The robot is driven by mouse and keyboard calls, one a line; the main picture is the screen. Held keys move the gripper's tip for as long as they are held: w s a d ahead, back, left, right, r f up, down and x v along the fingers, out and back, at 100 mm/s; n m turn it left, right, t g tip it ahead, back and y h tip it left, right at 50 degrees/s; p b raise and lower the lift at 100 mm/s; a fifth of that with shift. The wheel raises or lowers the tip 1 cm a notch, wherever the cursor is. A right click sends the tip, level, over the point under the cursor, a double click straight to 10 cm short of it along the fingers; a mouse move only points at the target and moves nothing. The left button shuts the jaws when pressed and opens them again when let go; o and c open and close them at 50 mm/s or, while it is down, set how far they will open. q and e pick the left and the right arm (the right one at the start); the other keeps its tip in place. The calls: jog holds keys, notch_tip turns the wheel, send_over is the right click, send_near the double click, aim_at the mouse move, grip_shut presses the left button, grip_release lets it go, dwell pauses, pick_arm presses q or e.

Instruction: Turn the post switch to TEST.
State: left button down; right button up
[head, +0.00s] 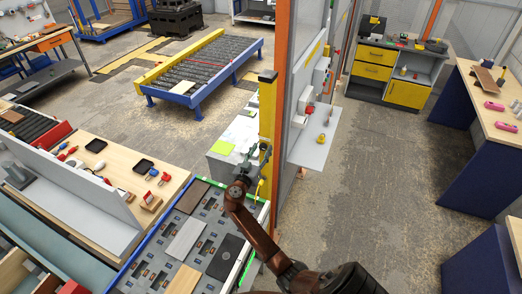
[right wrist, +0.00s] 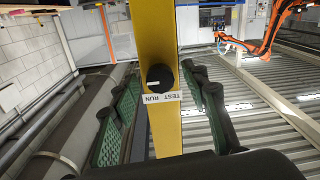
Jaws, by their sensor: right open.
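The yellow post (head: 267,105) stands near the middle of the head view, and it also runs down the right wrist view (right wrist: 158,35). In the right wrist view the post switch (right wrist: 160,77) is a round black knob with a pale mark toward its lower left. A white label (right wrist: 161,97) with TEST and RUN, upside down, sits just below it. My right gripper (right wrist: 160,76) is open, its green-padded fingers on either side of the post and knob, with gaps. In the head view my right gripper (head: 252,158) is at the post; the knob cannot be made out. My left gripper is out of view.
A board panel (head: 188,240) with green edging lies below my right arm. A grey cabinet (head: 228,150) stands left of the post, and a grey shelf (head: 312,140) is to its right. A roller conveyor (head: 200,68) is behind. Open floor lies to the right.

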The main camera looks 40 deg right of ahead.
grip_shut()
dwell(0.4)
